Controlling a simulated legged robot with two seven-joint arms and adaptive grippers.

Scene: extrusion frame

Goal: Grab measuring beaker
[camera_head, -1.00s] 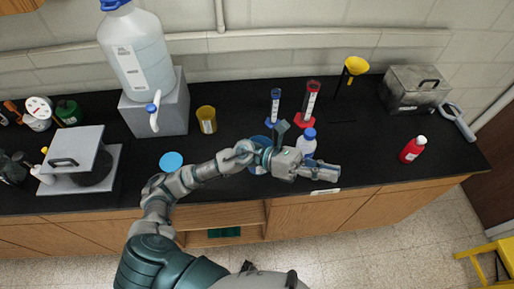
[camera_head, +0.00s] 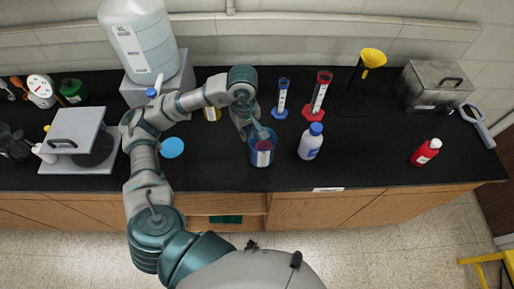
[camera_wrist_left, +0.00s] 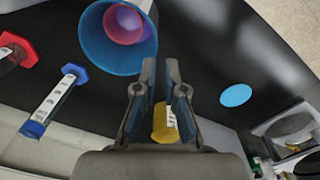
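A blue beaker (camera_head: 256,158) stands on the black counter, with a pink-purple item (camera_head: 263,145) inside it. The blue beaker also shows large at the top of the left wrist view (camera_wrist_left: 92,45). My left gripper (camera_head: 259,132) points down at the back of the blue beaker's rim; whether it touches is unclear. In the left wrist view its two fingers (camera_wrist_left: 160,92) are apart, with a yellow beaker (camera_wrist_left: 160,120) visible beyond the gap. In the head view that yellow beaker (camera_head: 212,114) is partly hidden behind my arm. My right gripper is not in view.
Blue (camera_head: 282,98) and red (camera_head: 318,97) graduated cylinders stand behind right. A white bottle with a blue cap (camera_head: 310,146) stands right of the blue beaker. A large jug (camera_head: 140,42) is at back left. A blue disc (camera_head: 172,148) lies left.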

